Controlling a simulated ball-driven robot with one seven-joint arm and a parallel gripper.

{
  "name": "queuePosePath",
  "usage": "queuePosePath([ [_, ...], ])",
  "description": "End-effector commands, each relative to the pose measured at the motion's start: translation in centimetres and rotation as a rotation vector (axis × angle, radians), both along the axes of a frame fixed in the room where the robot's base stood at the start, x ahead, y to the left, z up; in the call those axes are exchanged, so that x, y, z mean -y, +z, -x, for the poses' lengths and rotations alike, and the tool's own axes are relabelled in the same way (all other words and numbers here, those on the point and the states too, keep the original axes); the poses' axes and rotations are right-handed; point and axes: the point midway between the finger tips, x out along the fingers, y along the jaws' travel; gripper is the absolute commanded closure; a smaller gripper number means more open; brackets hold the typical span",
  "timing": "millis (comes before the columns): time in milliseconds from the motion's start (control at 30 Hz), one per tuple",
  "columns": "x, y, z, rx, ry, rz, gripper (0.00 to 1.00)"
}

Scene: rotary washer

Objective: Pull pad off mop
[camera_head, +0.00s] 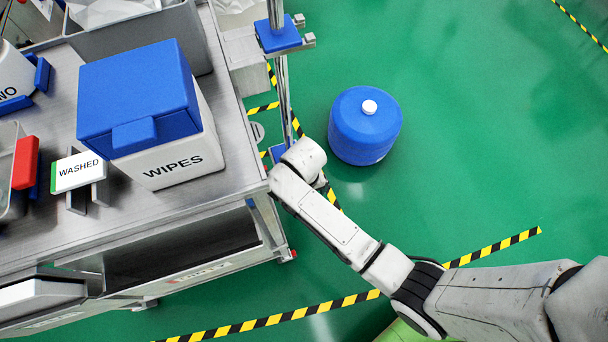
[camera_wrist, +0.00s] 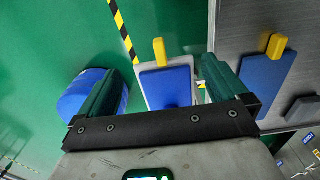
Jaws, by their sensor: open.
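In the wrist view, a flat blue pad (camera_wrist: 166,88) with a yellow tab (camera_wrist: 160,51) lies on a pale plate, which seems to be the mop head (camera_wrist: 145,93). My gripper (camera_wrist: 163,66) has its two dark green fingers wide apart, one on each side of the pad in the picture. Nothing is held between them. I cannot tell how far the fingertips are from the pad. In the head view my forearm and wrist hide most of this spot; a small blue part (camera_head: 278,152) shows beside the steel pole (camera_head: 284,95).
A second blue piece with a yellow tab (camera_wrist: 264,82) is at the right in the wrist view. A blue drum (camera_head: 364,126) stands on the green floor. A steel bench (camera_head: 150,215) at left carries a WIPES box (camera_head: 178,160) and a WASHED sign (camera_head: 78,172). Floor at right is open.

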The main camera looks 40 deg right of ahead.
Motion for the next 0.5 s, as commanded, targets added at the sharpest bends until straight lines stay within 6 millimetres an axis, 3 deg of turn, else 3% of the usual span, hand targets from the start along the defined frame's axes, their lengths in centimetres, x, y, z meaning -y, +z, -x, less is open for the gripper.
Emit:
queuePosePath([
  [33,0.0,-1.1,0.0,0.0,0.0,0.0,0.0],
  [500,0.0,-5.6,0.0,-0.001,0.001,0.001,0.0],
])
